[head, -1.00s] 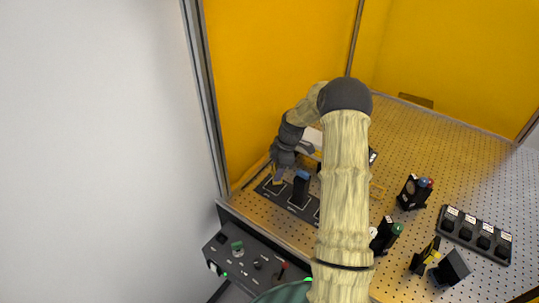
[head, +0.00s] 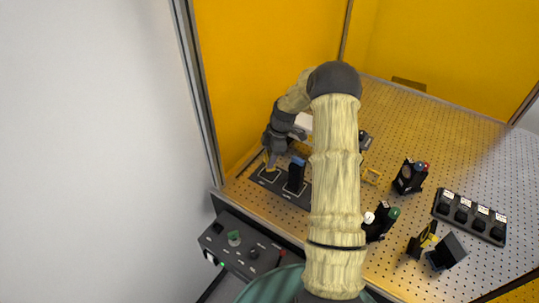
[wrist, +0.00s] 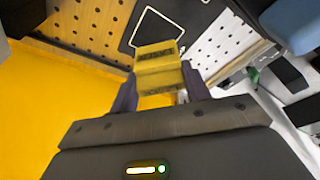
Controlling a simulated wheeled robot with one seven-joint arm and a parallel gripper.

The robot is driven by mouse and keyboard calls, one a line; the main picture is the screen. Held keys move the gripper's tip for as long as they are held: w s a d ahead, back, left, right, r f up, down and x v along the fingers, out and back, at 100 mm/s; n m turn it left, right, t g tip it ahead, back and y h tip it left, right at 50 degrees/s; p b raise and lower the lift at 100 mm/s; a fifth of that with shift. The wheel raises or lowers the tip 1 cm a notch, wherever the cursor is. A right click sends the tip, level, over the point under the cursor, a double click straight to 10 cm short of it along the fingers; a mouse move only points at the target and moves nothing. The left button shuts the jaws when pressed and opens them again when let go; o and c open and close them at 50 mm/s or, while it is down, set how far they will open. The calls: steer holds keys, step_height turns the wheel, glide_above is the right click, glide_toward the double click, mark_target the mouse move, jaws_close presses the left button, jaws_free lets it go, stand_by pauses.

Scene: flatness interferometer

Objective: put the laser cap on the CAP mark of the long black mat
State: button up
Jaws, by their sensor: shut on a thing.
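My gripper (wrist: 157,88) is shut on a yellow block with dark bands (wrist: 157,68), which seems to be the laser cap. In the head view my gripper (head: 269,160) is at the left end of the long black mat (head: 284,191), and a bit of yellow shows at its fingertips. The wrist view shows a white-outlined mark (wrist: 150,22) on the mat just beyond the block. The block hides part of it. I cannot tell whether the block touches the mat. Lettering on the mat is too small to read.
A dark upright piece with a blue top (head: 297,174) stands on the mat, close right of my gripper. A control box (head: 240,246) sits below the table's front edge. Mounted optics (head: 409,177) and a black tray (head: 469,217) are to the right. The yellow wall is close behind.

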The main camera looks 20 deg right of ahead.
steer(key=shift+f+b, duration=0.9)
steer(key=shift+f, duration=0.9)
steer(key=shift+f, duration=0.35)
steer(key=o, duration=0.9)
steer(key=shift+r, duration=0.15)
steer(key=shift+r+p, duration=1.75)
steer(key=shift+r, duration=1.65)
